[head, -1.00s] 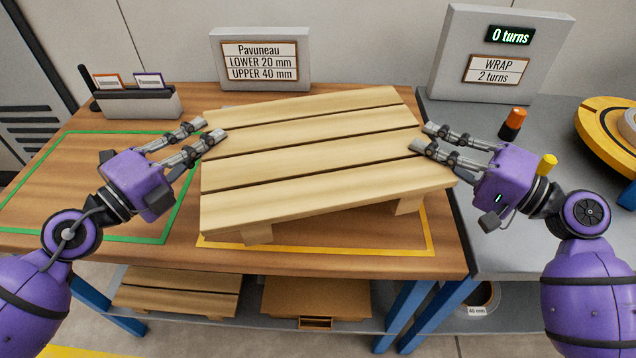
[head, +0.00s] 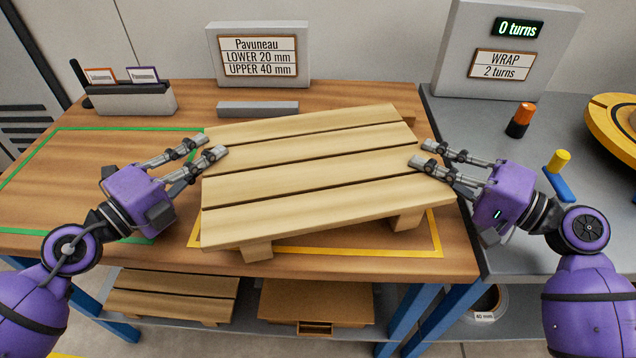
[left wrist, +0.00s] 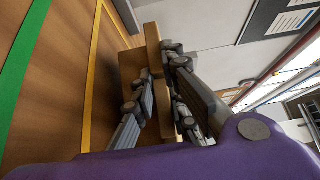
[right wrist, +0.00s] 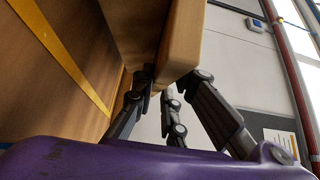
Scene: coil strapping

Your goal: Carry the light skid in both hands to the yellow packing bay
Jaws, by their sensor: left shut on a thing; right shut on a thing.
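The light skid (head: 315,175) is a pale wooden slatted pallet, slightly turned, over the yellow-outlined bay (head: 330,249) on the wooden table. My left gripper (head: 218,146) is shut on its left edge. My right gripper (head: 420,153) is shut on its right edge. In the left wrist view the fingers (left wrist: 160,90) close around the skid's edge (left wrist: 155,50). In the right wrist view the fingers (right wrist: 165,85) grip a board (right wrist: 183,40). The skid hides most of the bay; I cannot tell whether its feet touch the table.
A green outline (head: 122,129) marks the table's left part. A grey bar (head: 258,108), the Pavuneau sign (head: 258,55) and a card holder (head: 130,99) stand behind. Right are a grey bench (head: 470,120), an orange-black object (head: 520,120) and the wrap sign (head: 502,65). Another skid (head: 170,296) lies below.

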